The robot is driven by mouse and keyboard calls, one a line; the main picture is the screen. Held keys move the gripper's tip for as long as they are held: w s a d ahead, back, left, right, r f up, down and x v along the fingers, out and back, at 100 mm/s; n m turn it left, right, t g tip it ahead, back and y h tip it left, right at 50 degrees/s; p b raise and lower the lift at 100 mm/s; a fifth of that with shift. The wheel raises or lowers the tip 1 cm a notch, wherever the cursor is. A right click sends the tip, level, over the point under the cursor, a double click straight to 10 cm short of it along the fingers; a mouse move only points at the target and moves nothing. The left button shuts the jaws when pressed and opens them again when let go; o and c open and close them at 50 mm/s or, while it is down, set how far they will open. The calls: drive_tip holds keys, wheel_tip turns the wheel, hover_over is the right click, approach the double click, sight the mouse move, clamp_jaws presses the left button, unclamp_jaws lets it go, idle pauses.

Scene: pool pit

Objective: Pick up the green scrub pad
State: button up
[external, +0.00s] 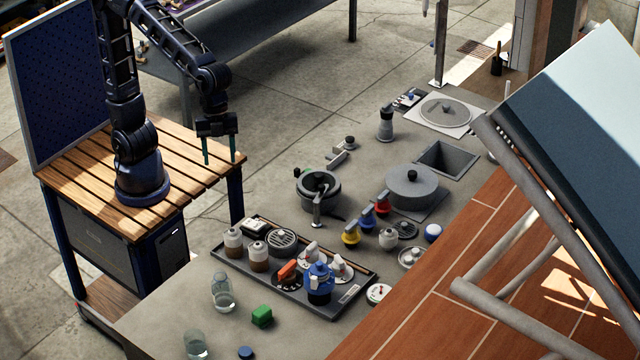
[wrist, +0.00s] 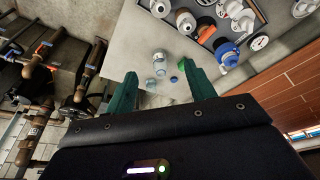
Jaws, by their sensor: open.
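The green scrub pad (external: 262,316) is a small green block lying on the grey counter, in front of the dark tray in the external view. In the wrist view the pad (wrist: 182,63) shows small and far off, close beside the right finger, which may hide part of it. My gripper (external: 220,160) has green fingers pointing down at the right edge of the slatted wooden bench, well away from the pad. In the wrist view my gripper (wrist: 163,90) is open, with nothing between its fingers.
Two clear jars (external: 223,293) and a blue cap (external: 246,352) stand near the pad. The dark tray (external: 345,309) behind it holds bottles, a blue valve and other fittings. A grey pot (external: 318,188) stands farther back. The counter left of the tray is mostly clear.

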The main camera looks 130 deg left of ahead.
drive_tip(key=w+d+f+m+g+h, duration=0.1)
drive_tip(key=w+d+f+m, duration=0.25)
drive_tip(key=w, duration=0.45)
drive_tip(key=w+d+f+m+g, duration=0.1)
drive_tip(key=w+d+f+m, duration=0.15)
drive_tip(key=w+f, duration=0.35)
drive_tip(key=m+h, duration=0.1)
drive_tip(key=m, duration=0.3)
approach(259, 315)
drive_tip(key=shift+g, duration=0.4)
drive_tip(key=x, duration=0.5)
drive_tip(key=shift+w+f, duration=0.1)
drive_tip(key=shift+w+x, duration=0.15)
drive_tip(key=shift+x, duration=1.15)
drive_tip(key=shift+w+x, duration=0.15)
drive_tip(key=shift+x, duration=1.15)
drive_tip(key=shift+c, duration=0.4)
drive_tip(key=c, duration=0.8)
drive_tip(key=shift+c, duration=0.2)
